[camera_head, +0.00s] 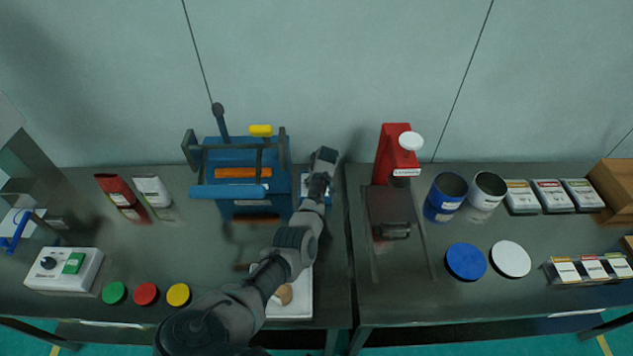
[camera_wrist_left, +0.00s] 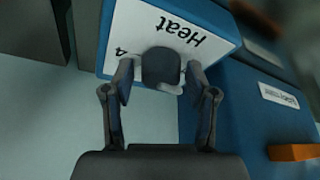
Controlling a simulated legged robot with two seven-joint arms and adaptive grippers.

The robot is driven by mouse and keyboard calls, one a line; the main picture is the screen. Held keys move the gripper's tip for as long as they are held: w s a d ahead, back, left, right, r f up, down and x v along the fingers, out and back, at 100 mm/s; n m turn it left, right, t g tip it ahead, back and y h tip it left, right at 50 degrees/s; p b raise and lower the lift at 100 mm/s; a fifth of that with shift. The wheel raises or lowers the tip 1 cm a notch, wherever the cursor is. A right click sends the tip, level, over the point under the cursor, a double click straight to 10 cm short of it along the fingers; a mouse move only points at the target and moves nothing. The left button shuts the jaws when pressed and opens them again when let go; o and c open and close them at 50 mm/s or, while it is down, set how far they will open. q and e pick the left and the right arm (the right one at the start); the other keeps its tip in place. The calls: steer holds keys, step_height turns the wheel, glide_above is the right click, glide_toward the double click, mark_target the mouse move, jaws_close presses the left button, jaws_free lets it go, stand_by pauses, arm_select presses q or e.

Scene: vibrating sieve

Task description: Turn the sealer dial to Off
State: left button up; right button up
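The blue sealer (camera_head: 240,175) stands on the left table, with an orange strip on it and a yellow-tipped handle on top. Its white dial panel (camera_wrist_left: 125,35), printed "Heat" and "4", shows upside down in the left wrist view. The dark round dial (camera_wrist_left: 160,66) sits on this panel. My left gripper (camera_wrist_left: 160,76) is open, with one finger on each side of the dial; small gaps seem to show, and contact is unclear. In the head view my left gripper (camera_head: 324,160) is at the sealer's right side and covers the dial. My right gripper is not in view.
Red and white pouches (camera_head: 122,198) stand left of the sealer. A white control box (camera_head: 65,270) and green, red and yellow discs (camera_head: 146,294) lie in front. A white tray (camera_head: 296,308) is under my arm. A red press (camera_head: 392,150) stands on the right table.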

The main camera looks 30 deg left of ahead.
arm_select(q)
steer(key=shift+a, duration=0.1)
steer(key=shift+r, duration=0.1)
steer(key=v, duration=1.1)
steer(key=shift+d+r, duration=0.2)
steer(key=shift+r, duration=0.05)
